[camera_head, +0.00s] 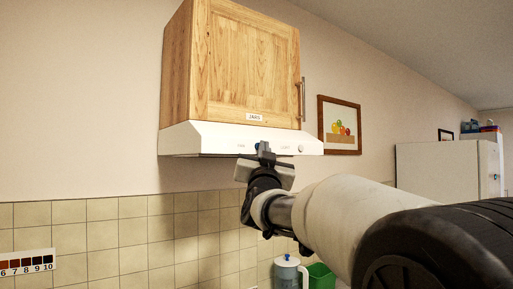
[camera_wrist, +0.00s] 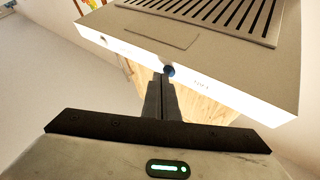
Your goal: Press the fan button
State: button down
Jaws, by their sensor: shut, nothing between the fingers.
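The white range hood (camera_head: 200,138) is mounted under a wooden cabinet. Its front face carries small printed labels and a blue round button. In the wrist view the blue fan button (camera_wrist: 169,71) sits on the hood's front edge, with a FAN label (camera_wrist: 201,83) beside it, seen upside down. My gripper (camera_head: 263,150) is raised to the hood front, and it also shows in the wrist view (camera_wrist: 161,78). Its fingers are together and empty, with the tips right by the button. I cannot tell whether they touch it. The fingers partly cover the button in the head view.
A wooden cabinet (camera_head: 250,60) labelled JARS, with a handle at right, is directly above the hood. A second round control (camera_head: 300,149) is at the hood's right. A jug (camera_head: 287,272) and a green container (camera_head: 320,276) stand below. Open air surrounds the hood's front.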

jog(key=shift+w+a, duration=0.1)
dwell(0.3)
jog(key=shift+s+d+b, duration=0.35)
jog(key=shift+s+b, duration=0.1)
jog(key=shift+b, duration=0.1)
jog(key=s+d+b, duration=0.3)
jog(key=s+b, duration=0.1)
jog(key=s, duration=0.1)
jog(key=shift+d, duration=0.2)
dwell(0.5)
